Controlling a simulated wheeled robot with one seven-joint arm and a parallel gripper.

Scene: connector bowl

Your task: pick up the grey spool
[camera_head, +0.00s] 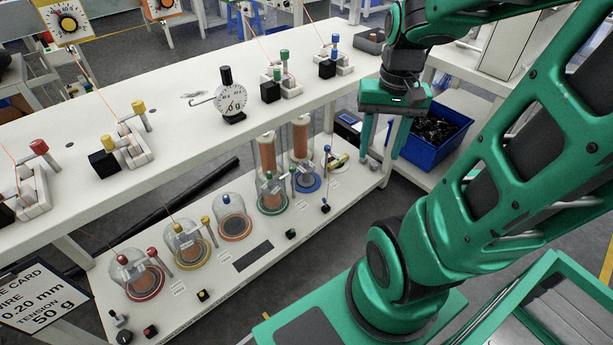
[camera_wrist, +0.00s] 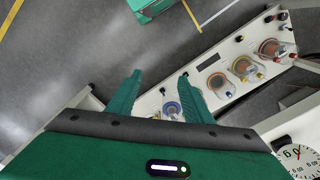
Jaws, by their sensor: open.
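My gripper (camera_head: 377,157) hangs open and empty off the right end of the workbench, with its fingers pointing down. In the wrist view, my open gripper (camera_wrist: 160,75) has grey floor and part of the lower shelf beyond its fingers. I cannot single out a grey spool with certainty. Copper-coloured spools stand on the lower shelf, among them one on a red base (camera_head: 145,284), one on a yellow base (camera_head: 190,248) and one on a blue base (camera_head: 307,181). The blue-based one also shows near my right finger in the wrist view (camera_wrist: 172,108).
The white bench top (camera_head: 175,110) carries clamps with coloured knobs and a round dial gauge (camera_head: 232,98). Its lower shelf (camera_head: 215,283) lies beneath. A blue bin (camera_head: 437,142) with dark contents stands right of my gripper. Some spools are under clear domes.

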